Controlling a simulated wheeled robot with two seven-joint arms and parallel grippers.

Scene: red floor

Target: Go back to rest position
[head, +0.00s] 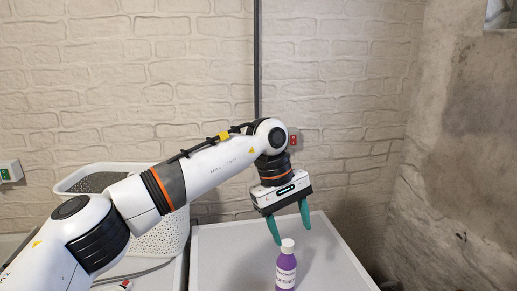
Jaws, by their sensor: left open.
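My left gripper (289,222) is in the middle of the head view, pointing down. Its two green fingers are apart, with nothing between them. A purple bottle (286,270) with a white cap and a white label stands upright on a light grey table (225,255). The gripper is just above the bottle's cap in the picture; I cannot tell whether a finger touches it. The bottle's lower end is cut off by the frame edge. My right gripper is not in view.
A white perforated basket (165,237) stands behind my left arm at the left. A small red and white item (124,286) lies at the bottom left near a cable. A brick wall (340,110) closes the back and a rough grey wall (450,170) the right. The tabletop right of the bottle is clear.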

